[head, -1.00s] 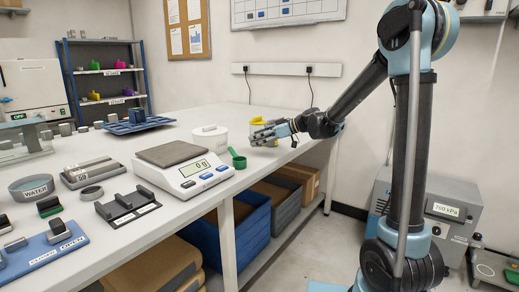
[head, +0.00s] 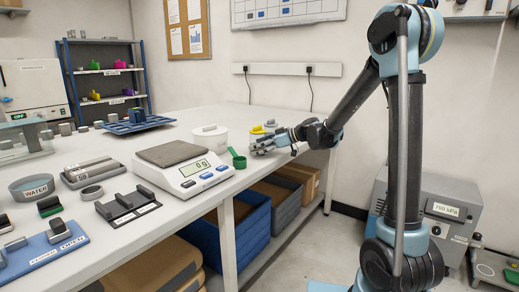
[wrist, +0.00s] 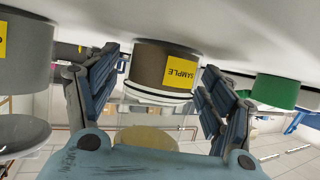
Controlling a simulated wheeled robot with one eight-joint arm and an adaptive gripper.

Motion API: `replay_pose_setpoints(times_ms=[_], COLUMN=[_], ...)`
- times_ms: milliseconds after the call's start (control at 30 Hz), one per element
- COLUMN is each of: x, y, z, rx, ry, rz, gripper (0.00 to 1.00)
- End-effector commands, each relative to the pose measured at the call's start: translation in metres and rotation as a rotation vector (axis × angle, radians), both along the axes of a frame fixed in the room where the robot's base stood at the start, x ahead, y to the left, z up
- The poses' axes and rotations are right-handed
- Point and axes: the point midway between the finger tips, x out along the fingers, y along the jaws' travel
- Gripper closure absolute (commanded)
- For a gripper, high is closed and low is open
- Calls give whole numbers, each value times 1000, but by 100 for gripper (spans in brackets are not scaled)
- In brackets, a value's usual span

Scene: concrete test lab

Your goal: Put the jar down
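The jar (wrist: 165,66), dark-bodied with a yellow SAMPLE label and a pale rim, is in the middle of the wrist view, which looks upside down. It appears upright with its base at the white bench top (wrist: 250,35). My gripper (wrist: 163,85) has its two blue-grey fingers spread on either side, with gaps between them and the jar. In the head view my gripper (head: 262,143) is low over the bench's right end. A yellow patch (head: 257,129) shows just behind the fingers; the rest there is hidden.
The scale (head: 185,170) is farther left. The bench's front edge is near. A grey labelled cylinder (wrist: 25,60) is at the wrist view's left.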

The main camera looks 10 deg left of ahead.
Motion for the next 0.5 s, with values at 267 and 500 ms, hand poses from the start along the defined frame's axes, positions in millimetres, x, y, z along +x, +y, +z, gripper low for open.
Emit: replay_pose_setpoints(times_ms=[267, 500], x=[0, -1], y=[-5, -40], z=[3, 17], rx=[0, 0], ry=[1, 0], rz=[-1, -5], gripper=[25, 25])
